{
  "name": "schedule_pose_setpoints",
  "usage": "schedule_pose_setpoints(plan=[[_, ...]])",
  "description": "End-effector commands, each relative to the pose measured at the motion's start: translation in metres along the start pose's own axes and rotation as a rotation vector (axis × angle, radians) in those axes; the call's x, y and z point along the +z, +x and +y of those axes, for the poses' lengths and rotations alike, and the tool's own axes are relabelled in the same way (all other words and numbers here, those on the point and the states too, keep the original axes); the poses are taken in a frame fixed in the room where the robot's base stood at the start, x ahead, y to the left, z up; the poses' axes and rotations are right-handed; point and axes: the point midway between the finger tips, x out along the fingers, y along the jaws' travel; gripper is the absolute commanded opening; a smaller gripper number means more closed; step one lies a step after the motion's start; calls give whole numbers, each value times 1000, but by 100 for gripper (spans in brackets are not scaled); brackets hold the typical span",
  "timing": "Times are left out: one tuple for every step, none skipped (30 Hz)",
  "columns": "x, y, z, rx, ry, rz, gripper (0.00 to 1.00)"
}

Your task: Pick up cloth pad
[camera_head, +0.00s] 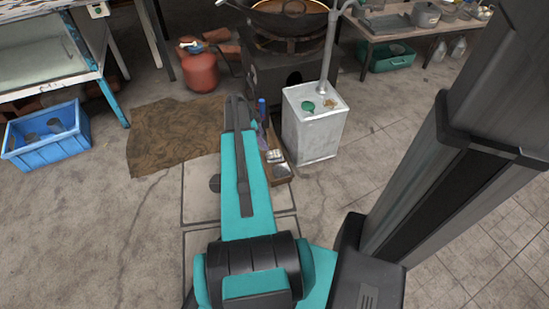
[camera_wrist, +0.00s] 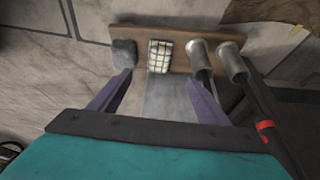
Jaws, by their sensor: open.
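The cloth pad (camera_wrist: 160,56), white with a dark check pattern, lies on a narrow wooden board in the wrist view. In the head view, the pad (camera_head: 275,156) is a small pale patch near the board's front end. My gripper (camera_wrist: 160,84) is open and empty, its two purple fingers pointing toward the board. The pad lies between the lines of the fingers, just beyond their tips. In the head view my arm hides most of the gripper.
The wooden board (camera_wrist: 178,34) also holds a grey block (camera_wrist: 124,52) left of the pad and two metal cylinders (camera_wrist: 199,52) to its right. A white metal canister (camera_head: 314,130) stands right of the board. A brown mat (camera_head: 165,140) and blue crate (camera_head: 47,148) lie left.

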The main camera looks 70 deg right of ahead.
Motion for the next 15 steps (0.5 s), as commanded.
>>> schedule_pose_setpoints(plan=[[-2,0,-1,0,7,1,70],[-3,0,-1,0,10,1,70],[-3,0,-1,0,10,2,70],[-3,0,-1,0,10,1,70],[-2,0,-1,0,9,1,70],[-2,0,-1,0,9,1,70],[-2,0,0,0,8,1,70],[-2,0,0,0,8,1,70],[-2,0,0,0,8,1,70],[-2,0,0,0,7,1,70],[-2,1,0,0,7,1,70],[-2,2,0,0,7,1,70],[-1,3,0,0,7,1,70],[-1,5,-1,0,7,1,70],[-1,8,-1,0,6,1,70]])
